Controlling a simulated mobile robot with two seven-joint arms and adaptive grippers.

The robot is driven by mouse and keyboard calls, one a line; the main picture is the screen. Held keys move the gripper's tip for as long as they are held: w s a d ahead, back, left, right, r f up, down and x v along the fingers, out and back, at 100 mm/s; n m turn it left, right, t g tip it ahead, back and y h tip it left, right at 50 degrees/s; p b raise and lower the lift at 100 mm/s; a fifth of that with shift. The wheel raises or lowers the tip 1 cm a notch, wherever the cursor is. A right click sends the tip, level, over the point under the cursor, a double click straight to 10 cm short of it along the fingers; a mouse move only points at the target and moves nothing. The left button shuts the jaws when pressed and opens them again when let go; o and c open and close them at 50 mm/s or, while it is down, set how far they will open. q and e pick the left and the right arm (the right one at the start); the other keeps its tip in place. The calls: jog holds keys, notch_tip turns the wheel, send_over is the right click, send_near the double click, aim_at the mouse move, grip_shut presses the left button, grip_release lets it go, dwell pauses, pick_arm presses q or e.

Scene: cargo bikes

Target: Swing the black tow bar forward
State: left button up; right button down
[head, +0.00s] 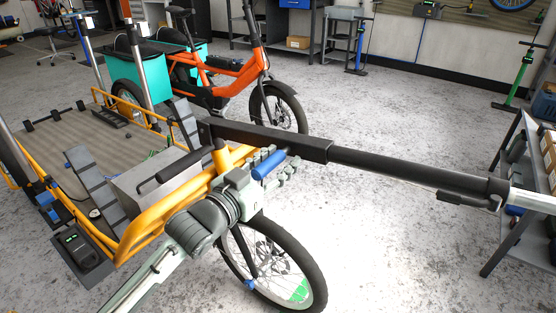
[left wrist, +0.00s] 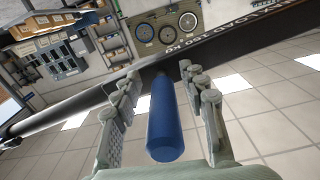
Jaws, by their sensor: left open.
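The black tow bar (head: 330,154) reaches from the front of the yellow cargo frame (head: 165,215) out to the right, above the floor. In the left wrist view the bar (left wrist: 235,61) crosses diagonally and carries pale lettering. A blue handle (head: 268,166) shows at the bar's near side, close to the frame. My left gripper (head: 276,164) is at this handle, with its fingers open. In the left wrist view the blue handle (left wrist: 165,125) lies between the spread fingers (left wrist: 160,80), with gaps on both sides. My right gripper is not in view.
The cargo bike's front wheel (head: 275,265) stands below the bar. An orange bike (head: 235,75) with teal boxes stands behind. A metal workbench (head: 515,215) is at the right, near the bar's far end.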

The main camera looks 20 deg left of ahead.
pick_arm(q)
jog(key=v, duration=1.2)
jog(key=shift+r, duration=0.1)
